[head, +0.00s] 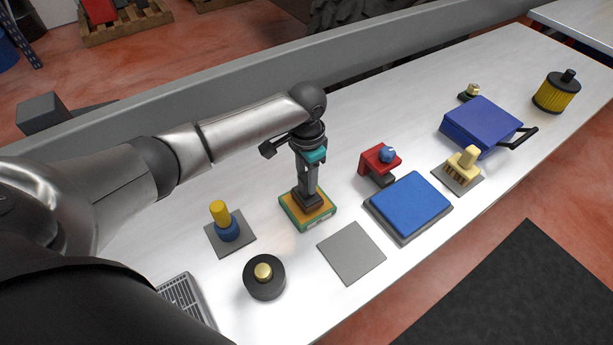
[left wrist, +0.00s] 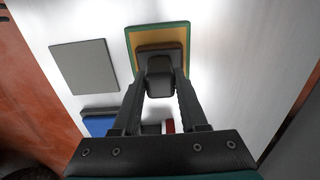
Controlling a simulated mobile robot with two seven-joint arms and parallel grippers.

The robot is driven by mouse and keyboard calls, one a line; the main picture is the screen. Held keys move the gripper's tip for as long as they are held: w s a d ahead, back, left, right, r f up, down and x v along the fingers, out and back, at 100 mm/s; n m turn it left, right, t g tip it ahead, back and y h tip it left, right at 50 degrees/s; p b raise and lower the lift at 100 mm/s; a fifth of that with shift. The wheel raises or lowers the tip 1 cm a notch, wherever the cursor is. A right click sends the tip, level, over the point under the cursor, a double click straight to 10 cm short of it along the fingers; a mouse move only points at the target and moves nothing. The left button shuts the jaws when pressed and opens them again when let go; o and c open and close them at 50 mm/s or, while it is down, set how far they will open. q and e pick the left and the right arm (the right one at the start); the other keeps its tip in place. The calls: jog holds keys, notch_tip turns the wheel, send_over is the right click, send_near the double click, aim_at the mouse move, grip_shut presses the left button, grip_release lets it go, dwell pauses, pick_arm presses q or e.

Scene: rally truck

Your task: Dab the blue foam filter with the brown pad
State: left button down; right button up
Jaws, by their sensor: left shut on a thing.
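The blue foam filter (head: 411,203) lies flat in a dark grey tray on the bench, to the right of my left gripper. My left gripper (head: 307,188) points down and is shut on the dark handle (left wrist: 160,77) of the brown pad (left wrist: 148,51). The pad is over the yellow face of a green-edged block (head: 291,217); it looks to rest on it, but contact is hard to tell. The block also shows in the left wrist view (left wrist: 133,42). Part of the blue filter shows there (left wrist: 100,126). My right gripper is not in view.
An empty grey square (head: 351,253) lies before the block. A yellow-handled blue tool (head: 221,216) and a black disc with gold knob (head: 264,286) are left. A red clamp with blue ball (head: 378,160), cream brush (head: 462,162), blue case (head: 480,122) and yellow filter (head: 555,95) are right.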

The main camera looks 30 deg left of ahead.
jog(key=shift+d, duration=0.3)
pick_arm(q)
jog(key=shift+f, duration=0.5)
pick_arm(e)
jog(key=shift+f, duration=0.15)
pick_arm(q)
jog(key=shift+s+f, duration=0.1)
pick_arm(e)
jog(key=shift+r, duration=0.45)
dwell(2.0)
pick_arm(q)
jog(key=shift+p, duration=0.4)
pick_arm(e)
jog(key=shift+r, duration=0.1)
pick_arm(q)
notch_tip(320, 180, up, 7)
jog(key=p, duration=0.8)
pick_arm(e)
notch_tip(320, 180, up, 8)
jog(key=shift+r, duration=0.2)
